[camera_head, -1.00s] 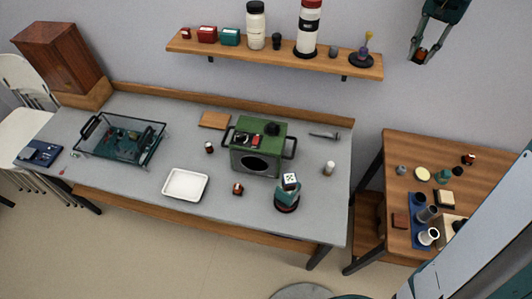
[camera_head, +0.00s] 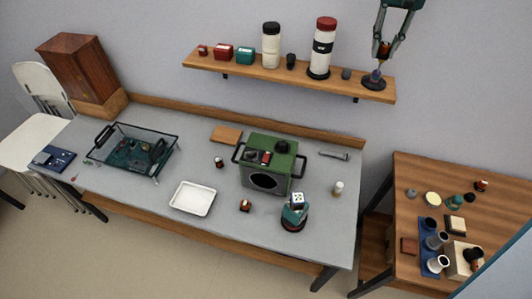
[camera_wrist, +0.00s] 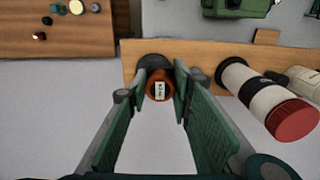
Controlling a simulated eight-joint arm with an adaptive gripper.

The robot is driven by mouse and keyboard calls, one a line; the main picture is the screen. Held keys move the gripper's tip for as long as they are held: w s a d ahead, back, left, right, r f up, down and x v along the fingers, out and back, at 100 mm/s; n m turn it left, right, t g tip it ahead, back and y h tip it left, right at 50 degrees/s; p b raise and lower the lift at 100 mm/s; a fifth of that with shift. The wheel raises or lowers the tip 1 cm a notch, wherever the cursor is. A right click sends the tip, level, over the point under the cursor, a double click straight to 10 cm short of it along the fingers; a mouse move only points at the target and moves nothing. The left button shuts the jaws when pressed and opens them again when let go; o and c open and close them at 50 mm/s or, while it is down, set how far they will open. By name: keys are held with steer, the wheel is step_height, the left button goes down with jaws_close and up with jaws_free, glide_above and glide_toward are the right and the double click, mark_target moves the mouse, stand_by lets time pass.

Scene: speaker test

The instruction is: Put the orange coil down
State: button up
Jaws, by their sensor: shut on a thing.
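My gripper (camera_head: 383,46) is above the right end of the wall shelf, its fingers shut on the orange coil (camera_head: 380,52). In the wrist view the orange coil (camera_wrist: 159,87) sits between the fingertips, with a pale label facing the camera. Right below it on the shelf is a stand with a dark round base (camera_head: 373,83) and a bluish-purple post (camera_head: 377,71). The dark base (camera_wrist: 154,62) also shows behind the coil in the wrist view. The top of the post is hidden, and I cannot tell whether the coil is around it or just above it.
A tall red-capped bottle (camera_head: 322,48) and a small grey piece (camera_head: 346,73) stand left of the stand on the wooden shelf (camera_head: 300,79). A green speaker (camera_head: 267,162) and a white tray (camera_head: 193,198) are on the grey table. A brown side table (camera_head: 465,185) stands at right.

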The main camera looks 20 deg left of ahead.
steer(key=s+a+f+b, duration=0.2)
steer(key=a+f, duration=0.2)
steer(key=a, duration=0.8)
steer(key=s+a+f+b, duration=0.2)
steer(key=s+a+f, duration=0.1)
steer(key=a, duration=0.9)
steer(key=s+a+f+b, duration=0.2)
steer(key=a+f, duration=0.4)
steer(key=a, duration=0.6)
steer(key=shift+s+a, duration=0.35)
steer(key=shift+a, duration=0.05)
steer(key=s+a+f+b, duration=0.1)
steer(key=s+a+f, duration=0.3)
steer(key=a+f, duration=0.5)
steer(key=s+a+f+b, duration=0.1)
steer(key=s+a+f, duration=0.3)
steer(key=a+f, duration=0.5)
steer(key=s+a+f+b, duration=0.1)
steer(key=s+a+f, duration=0.3)
steer(key=a+f, duration=0.5)
step_height(320, 180, down, 4)
steer(key=shift+f, duration=0.2)
steer(key=shift+d, duration=0.1)
steer(key=b, duration=0.2)
glide_above(201, 162)
steer(key=shift+s+f, duration=0.1)
steer(key=shift+f, duration=3)
steer(key=shift+f, duration=0.15)
steer(key=shift+f, duration=1.75)
